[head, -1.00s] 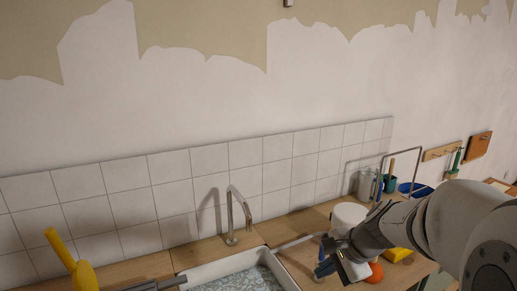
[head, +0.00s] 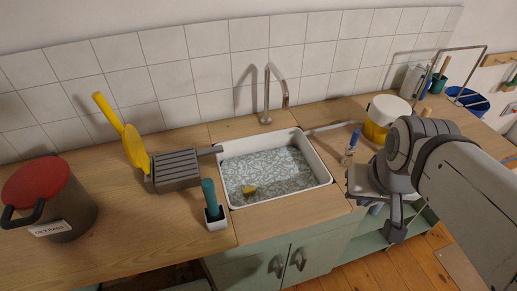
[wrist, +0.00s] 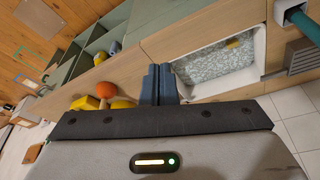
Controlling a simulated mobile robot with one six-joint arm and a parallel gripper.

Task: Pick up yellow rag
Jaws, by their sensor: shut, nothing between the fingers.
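A small yellow piece (head: 249,190) lies in the sink, on its mottled grey bottom. It also shows in the wrist view (wrist: 232,43). It is too small to tell whether it is a rag or a sponge. My gripper (wrist: 160,84) is shut and empty, its dark blue fingers together. In the wrist view the fingers overlap the counter beside the sink. A yellow block (wrist: 85,103) and another yellow thing (wrist: 122,103) sit beside an orange ball-like thing (wrist: 106,89), partly hidden by my gripper body. In the head view my arm covers that part of the counter.
The white sink (head: 275,201) has a tall tap (head: 268,95) behind it. Left are a grey ribbed block (head: 176,171), a teal-handled brush in a white holder (head: 216,222), a yellow scoop-like tool (head: 135,145) and a red-lidded bin (head: 45,200). A white-and-yellow tub (head: 386,112) stands right.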

